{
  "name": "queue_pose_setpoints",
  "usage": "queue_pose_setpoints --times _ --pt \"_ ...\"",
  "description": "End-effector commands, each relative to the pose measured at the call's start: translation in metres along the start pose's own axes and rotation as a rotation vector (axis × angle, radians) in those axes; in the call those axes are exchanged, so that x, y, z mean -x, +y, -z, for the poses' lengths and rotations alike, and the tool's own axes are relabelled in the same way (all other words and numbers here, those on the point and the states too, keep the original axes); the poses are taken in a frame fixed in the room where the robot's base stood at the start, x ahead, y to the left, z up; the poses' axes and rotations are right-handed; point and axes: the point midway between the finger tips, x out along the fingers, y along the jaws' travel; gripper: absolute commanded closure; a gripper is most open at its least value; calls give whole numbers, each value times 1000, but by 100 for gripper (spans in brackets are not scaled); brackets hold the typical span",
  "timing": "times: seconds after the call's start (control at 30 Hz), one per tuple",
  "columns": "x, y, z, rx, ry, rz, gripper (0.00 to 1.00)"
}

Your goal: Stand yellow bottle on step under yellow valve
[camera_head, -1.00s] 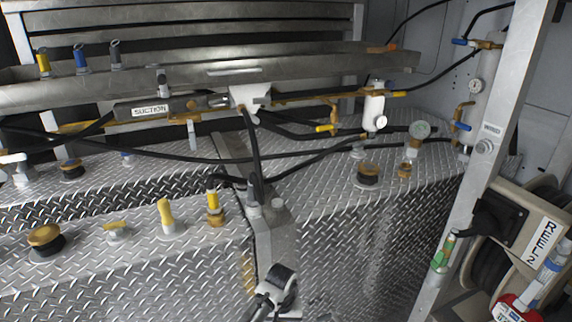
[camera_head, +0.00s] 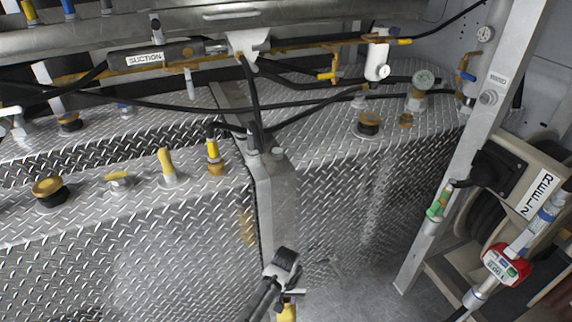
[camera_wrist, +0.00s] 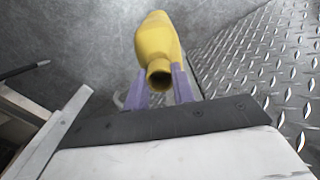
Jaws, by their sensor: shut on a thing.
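My gripper (camera_wrist: 158,88) is shut on the yellow bottle (camera_wrist: 156,38), its purple fingers on either side near the open neck. The neck points toward the wrist camera. In the head view, only a bit of the bottle (camera_head: 287,313) shows at the bottom edge, below my dark wrist. The step is diamond-plate metal, with a top (camera_head: 110,205) at left and another behind at right (camera_head: 330,135). Yellow-handled fittings include an upright one (camera_head: 212,150) on the left step, a lever (camera_head: 327,76) under the rail and one (camera_head: 28,10) at top left. Which is the named valve is unclear.
A metal post (camera_head: 455,165) and the REEL 2 hose reel (camera_head: 525,175) stand at right. A red meter nozzle (camera_head: 505,265) hangs there. Black hoses (camera_head: 140,100) cross above the step. Caps and fittings (camera_head: 48,190) stand on the left step top.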

Motion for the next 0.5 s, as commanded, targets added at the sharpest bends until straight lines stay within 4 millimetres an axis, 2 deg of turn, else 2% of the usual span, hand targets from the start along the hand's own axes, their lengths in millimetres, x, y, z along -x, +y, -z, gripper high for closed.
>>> queue_pose_setpoints --times 0.5 --pt "26 20 34 -22 -5 -4 100"
